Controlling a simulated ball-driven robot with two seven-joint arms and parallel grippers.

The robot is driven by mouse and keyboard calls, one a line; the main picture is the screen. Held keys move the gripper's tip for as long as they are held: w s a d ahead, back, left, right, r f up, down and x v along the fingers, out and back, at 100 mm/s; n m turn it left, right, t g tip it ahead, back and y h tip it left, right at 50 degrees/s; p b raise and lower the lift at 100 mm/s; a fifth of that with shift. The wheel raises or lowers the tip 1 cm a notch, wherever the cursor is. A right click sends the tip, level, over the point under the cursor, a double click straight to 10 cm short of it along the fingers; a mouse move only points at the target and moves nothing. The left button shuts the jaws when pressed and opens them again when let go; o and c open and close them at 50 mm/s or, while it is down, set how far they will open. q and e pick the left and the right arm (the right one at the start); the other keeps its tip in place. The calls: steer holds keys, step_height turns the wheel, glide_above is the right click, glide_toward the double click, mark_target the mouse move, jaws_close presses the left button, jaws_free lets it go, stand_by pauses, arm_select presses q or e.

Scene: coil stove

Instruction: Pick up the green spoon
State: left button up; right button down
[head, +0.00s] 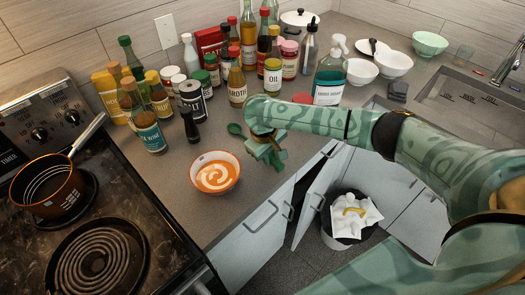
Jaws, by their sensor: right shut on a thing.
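My right gripper (268,153) reaches in from the right and is shut on the spoon, near the counter's front edge. I cannot tell whether the spoon is lifted clear of the counter. My left gripper is not in view.
The orange bowl of soup (215,173) stands close left of my right gripper. Several bottles and jars, including a dark pepper mill (189,124), crowd behind. The stove with a pot (47,190) is left. A cabinet door (318,196) hangs open below, beside a bin (349,220).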

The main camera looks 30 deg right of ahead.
step_height(320, 180, up, 4)
steer(key=p, duration=0.2)
steer(key=shift+a+r+p, duration=0.1)
steer(key=shift+a+p, duration=0.05)
steer(key=shift+p, duration=0.2)
steer(key=s+a+r+p, duration=0.7)
steer(key=s+a+r, duration=0.1)
steer(key=s, duration=0.3)
steer(key=shift+a+r+p, duration=0.15)
steer(key=shift+r+p, duration=0.2)
steer(key=shift+r, duration=0.05)
